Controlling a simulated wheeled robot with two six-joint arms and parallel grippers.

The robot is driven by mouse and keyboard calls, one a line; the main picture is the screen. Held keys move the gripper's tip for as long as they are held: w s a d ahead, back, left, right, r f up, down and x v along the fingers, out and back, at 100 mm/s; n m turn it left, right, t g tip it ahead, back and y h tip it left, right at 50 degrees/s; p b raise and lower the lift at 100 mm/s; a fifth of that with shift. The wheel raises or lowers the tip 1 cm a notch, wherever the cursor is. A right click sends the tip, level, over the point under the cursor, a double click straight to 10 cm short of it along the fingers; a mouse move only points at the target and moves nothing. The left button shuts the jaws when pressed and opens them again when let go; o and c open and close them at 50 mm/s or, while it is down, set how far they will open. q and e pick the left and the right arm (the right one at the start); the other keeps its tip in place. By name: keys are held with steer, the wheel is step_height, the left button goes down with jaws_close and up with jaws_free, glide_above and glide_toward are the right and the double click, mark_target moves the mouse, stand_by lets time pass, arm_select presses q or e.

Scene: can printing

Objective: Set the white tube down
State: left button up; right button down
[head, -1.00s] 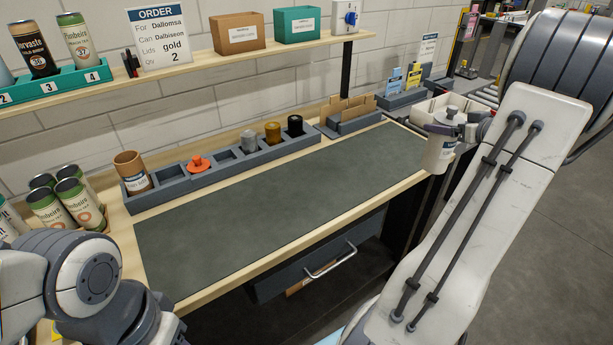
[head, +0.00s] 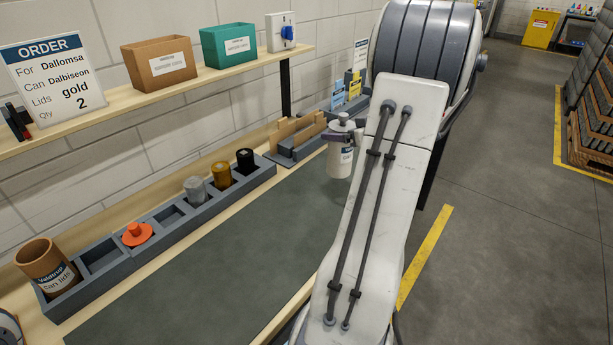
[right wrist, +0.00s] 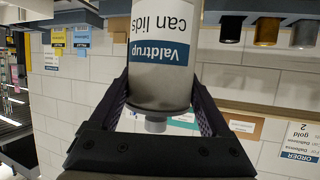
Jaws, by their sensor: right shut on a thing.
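The white tube (head: 338,164), with a blue-and-white label and a grey knob on top, hangs upright near the far right end of the bench. My right gripper (head: 342,136) is shut around its upper part. In the right wrist view, the tube (right wrist: 160,55) appears upside down between the fingers, and its label reads "Valdtrup can lids". Whether its base touches anything is unclear. My left gripper is out of view.
A dark mat (head: 200,285) lies clear on the bench. Behind it, a grey rack (head: 105,258) holds a brown tube (head: 45,268), an orange piece (head: 137,235), and silver, gold and black cylinders. A cardboard-lined holder (head: 297,138) stands at the back. An order sign (head: 52,80) stands on the shelf.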

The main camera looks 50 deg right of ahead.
steer(key=w+a+f+b, duration=0.1)
steer(key=w+a+f, duration=0.1)
steer(key=a+f, duration=0.4)
steer(key=shift+w+f+b, duration=0.3)
steer(key=shift+w+f, duration=0.05)
steer(key=shift+f, duration=0.75)
jaws_free()
steer(key=v, duration=1.2)
steer(key=shift+p, duration=0.35)
